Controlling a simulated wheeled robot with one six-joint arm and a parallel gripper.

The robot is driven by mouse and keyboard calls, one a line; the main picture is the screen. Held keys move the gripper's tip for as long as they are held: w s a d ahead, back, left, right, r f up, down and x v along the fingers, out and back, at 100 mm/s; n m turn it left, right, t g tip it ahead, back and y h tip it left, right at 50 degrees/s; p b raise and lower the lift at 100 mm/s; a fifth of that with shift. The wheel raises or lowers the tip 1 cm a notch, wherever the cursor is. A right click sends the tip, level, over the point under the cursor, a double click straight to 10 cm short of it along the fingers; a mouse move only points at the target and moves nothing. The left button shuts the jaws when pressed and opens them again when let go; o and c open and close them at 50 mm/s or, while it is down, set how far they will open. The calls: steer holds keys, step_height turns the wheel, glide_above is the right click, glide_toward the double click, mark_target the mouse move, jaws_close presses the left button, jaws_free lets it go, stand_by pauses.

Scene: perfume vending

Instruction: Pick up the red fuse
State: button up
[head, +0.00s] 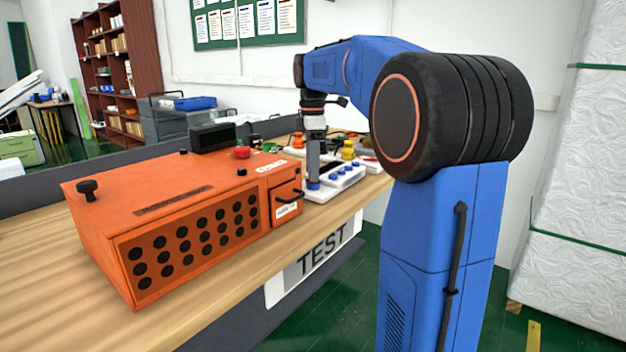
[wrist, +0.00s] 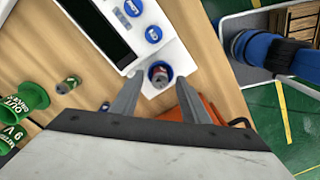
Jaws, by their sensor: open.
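A small, short cylinder with red and grey on it, which looks like the red fuse (wrist: 159,75), sits in a recess at the corner of a white device (wrist: 180,57). My gripper (wrist: 158,92) is open in the wrist view, its two fingers on either side of the fuse's line and the fuse just beyond the tips. Whether the fingers touch it I cannot tell. In the head view my gripper (head: 313,183) points down at the near end of the white device (head: 322,193), and the fuse is hidden there.
An orange box (head: 180,215) with round holes stands left of my gripper. A second small greenish cylinder (wrist: 68,85) lies on the wooden table (wrist: 98,72), near a green spool-like part (wrist: 28,101). The table's edge and green floor are to the right in the wrist view.

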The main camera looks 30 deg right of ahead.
jaws_close()
step_height(320, 180, up, 10)
stand_by(0.7)
